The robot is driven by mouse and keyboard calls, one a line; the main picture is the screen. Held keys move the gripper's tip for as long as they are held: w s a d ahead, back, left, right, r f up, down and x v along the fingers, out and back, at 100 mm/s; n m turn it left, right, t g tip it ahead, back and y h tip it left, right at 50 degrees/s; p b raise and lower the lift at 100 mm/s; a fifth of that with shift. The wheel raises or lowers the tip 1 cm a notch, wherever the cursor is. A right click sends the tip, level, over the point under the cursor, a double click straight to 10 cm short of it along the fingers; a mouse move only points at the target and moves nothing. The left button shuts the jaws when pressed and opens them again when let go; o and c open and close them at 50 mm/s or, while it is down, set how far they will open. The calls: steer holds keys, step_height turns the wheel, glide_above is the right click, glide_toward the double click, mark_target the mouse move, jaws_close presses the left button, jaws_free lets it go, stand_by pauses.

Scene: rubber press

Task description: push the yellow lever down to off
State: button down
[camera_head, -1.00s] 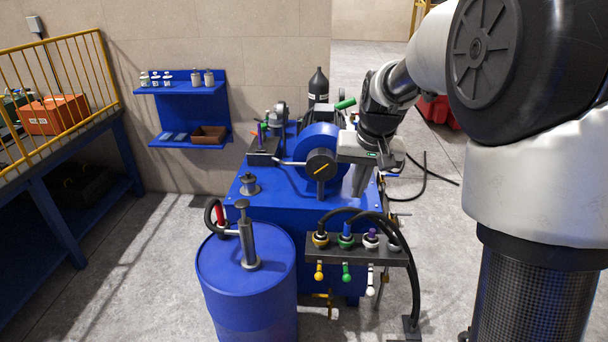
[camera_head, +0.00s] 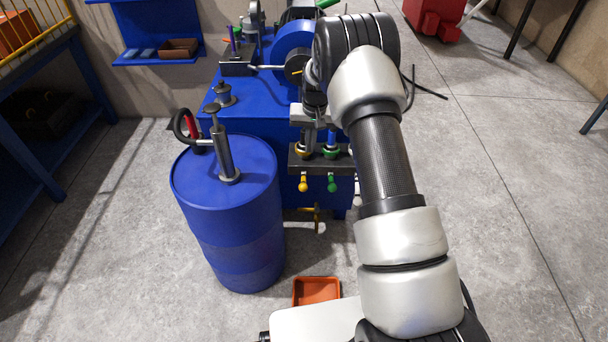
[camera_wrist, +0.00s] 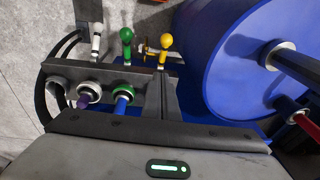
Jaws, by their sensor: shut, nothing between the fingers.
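The yellow lever (camera_head: 303,184) has a round knob and sticks out from the front of the dark valve block (camera_head: 339,160), beside the green lever (camera_head: 332,184). The yellow lever also shows in the wrist view (camera_wrist: 165,42), at the end of the row, with the green lever (camera_wrist: 127,34) and white lever (camera_wrist: 97,30) to its left. My gripper (camera_wrist: 163,75) is shut and empty over the block, close behind the yellow lever; contact cannot be told. In the head view my gripper (camera_head: 309,138) partly covers the yellow-ringed fitting. My arm hides the white lever there.
A blue drum (camera_head: 228,205) with a hand pump (camera_head: 222,150) stands left of the block. The blue press (camera_head: 260,112) is behind. An orange tray (camera_head: 316,291) lies on the floor in front. Black hoses (camera_wrist: 63,48) curve at the block's far end.

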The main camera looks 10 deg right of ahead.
steer(key=shift+f, duration=0.1)
steer(key=b, duration=0.3)
glide_above(304, 182)
step_height(304, 182, down, 12)
steer(key=shift+d+f, duration=0.2)
steer(key=shift+f, duration=0.45)
steer(key=shift+s+a+f, duration=0.1)
steer(key=shift+s+f, duration=0.25)
steer(key=shift+s+a+f+b, duration=0.1)
steer(key=shift+s+f+b, duration=0.3)
steer(key=shift+f+b, duration=0.3)
steer(key=shift+s+a+f+b, duration=0.1)
steer(key=shift+s+f+b, duration=0.3)
steer(key=shift+f+b, duration=0.25)
steer(key=shift+s+f+t+b, duration=0.4)
steer(key=shift+f+t, duration=0.1)
steer(key=shift+t, duration=0.1)
steer(key=shift+f+b, duration=1.3)
steer(key=shift+f, duration=1.05)
